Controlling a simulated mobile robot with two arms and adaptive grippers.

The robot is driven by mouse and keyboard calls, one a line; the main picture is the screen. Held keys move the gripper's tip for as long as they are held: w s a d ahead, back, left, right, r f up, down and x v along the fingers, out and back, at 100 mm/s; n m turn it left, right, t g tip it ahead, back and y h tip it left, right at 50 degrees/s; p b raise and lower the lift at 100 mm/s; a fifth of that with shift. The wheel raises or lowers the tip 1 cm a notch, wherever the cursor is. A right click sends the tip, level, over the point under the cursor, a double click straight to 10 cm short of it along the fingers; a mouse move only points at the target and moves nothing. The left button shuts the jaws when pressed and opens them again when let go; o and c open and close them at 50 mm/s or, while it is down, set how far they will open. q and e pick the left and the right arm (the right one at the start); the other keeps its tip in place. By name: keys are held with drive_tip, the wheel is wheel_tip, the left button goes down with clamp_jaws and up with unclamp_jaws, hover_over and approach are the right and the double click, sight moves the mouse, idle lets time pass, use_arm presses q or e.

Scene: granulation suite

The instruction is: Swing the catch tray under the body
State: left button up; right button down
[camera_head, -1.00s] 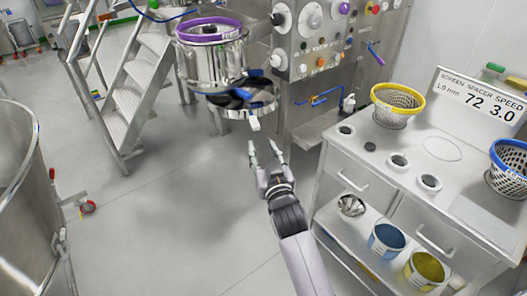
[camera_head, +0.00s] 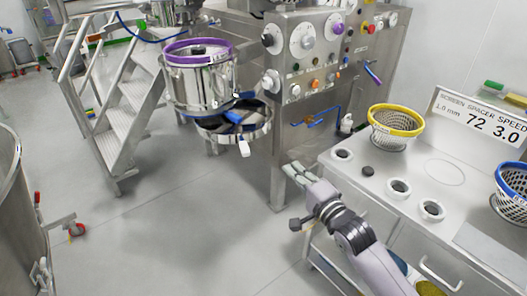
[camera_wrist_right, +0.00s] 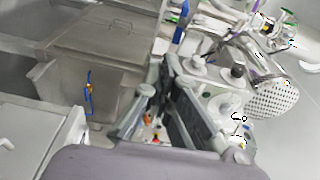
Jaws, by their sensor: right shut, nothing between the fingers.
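The steel body (camera_head: 199,83) with a purple rim hangs on the machine in the head view. The shallow catch tray (camera_head: 262,127) sits just below it and sticks out to the right, partly under the body. A white-tipped handle (camera_head: 244,149) points from the tray toward the front. Blue and dark parts show between body and tray. My right gripper (camera_head: 293,169) is shut and empty, to the right of the handle and apart from it, in front of the machine cabinet. My left gripper is out of view.
The bench (camera_head: 353,186) at right holds a yellow-rimmed basket (camera_head: 393,128), a blue-rimmed basket (camera_head: 513,190) and a sign. The control panel (camera_head: 306,50) is behind the gripper. Steps (camera_head: 120,105) stand at left. The floor between is clear.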

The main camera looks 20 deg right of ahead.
drive_tip(key=w+a+p, duration=0.2)
drive_tip(key=w+a, duration=0.3)
drive_tip(key=w, duration=0.5)
drive_tip(key=shift+a, duration=0.4)
